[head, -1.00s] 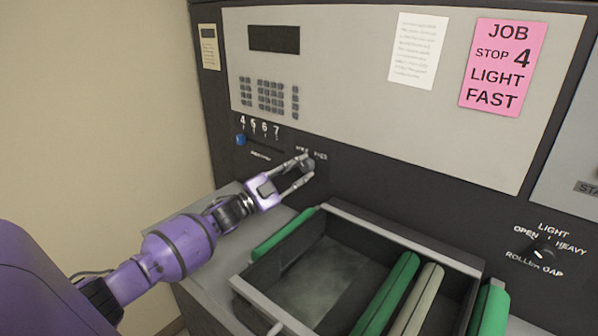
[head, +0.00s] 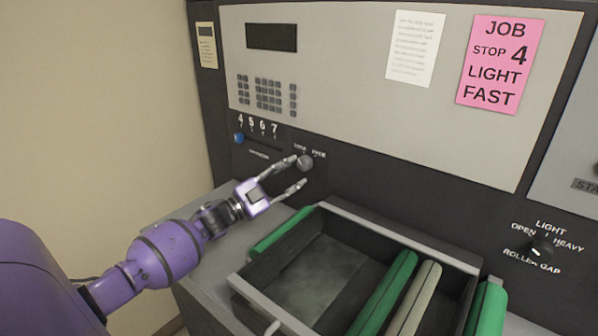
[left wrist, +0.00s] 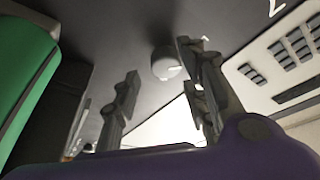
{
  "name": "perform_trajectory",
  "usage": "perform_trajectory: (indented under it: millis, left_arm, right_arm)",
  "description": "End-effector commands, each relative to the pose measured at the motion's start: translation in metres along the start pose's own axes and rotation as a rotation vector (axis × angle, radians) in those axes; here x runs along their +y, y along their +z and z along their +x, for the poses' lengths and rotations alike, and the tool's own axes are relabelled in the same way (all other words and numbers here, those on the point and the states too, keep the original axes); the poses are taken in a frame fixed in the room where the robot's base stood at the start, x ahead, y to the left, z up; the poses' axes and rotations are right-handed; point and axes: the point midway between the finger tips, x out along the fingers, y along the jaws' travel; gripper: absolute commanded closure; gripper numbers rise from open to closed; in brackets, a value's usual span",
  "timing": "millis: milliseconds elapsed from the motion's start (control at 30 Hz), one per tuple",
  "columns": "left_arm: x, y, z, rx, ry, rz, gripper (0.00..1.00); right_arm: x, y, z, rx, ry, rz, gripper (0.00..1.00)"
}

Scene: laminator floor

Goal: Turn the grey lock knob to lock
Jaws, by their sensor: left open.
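The grey lock knob (head: 305,162) is on the dark panel of the machine, below printed words that look like LOCK and FREE. It also shows in the left wrist view (left wrist: 166,63), round with a light pointer mark, beyond and between my fingers. My left gripper (head: 296,172) is open. Its fingertips are just short of the knob, the upper one close to the knob's left side and the lower one below it. The knob appears free of the fingers. My right gripper is in neither view.
A blue slider knob (head: 239,138) sits under the numbers 4 to 7. A tray with green rollers (head: 385,292) juts out below the panel. A black roller gap knob (head: 541,248) is at the right. A pink job sheet (head: 496,60) hangs above.

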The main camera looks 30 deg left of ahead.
Motion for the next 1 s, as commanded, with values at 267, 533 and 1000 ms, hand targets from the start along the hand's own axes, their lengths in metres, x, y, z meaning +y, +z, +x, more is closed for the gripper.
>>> perform_trajectory:
  millis: [267,533,1000]
  left_arm:
    - [0.002,0.001,-0.061,-0.001,0.003,-0.001,0.60]
    - [0.001,0.000,-0.088,0.001,0.002,-0.001,0.60]
    - [0.001,0.000,-0.089,0.002,0.002,0.000,0.60]
  right_arm:
    - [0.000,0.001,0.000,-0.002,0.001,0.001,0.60]
    - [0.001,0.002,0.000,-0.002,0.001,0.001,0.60]
    - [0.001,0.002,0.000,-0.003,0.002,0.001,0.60]
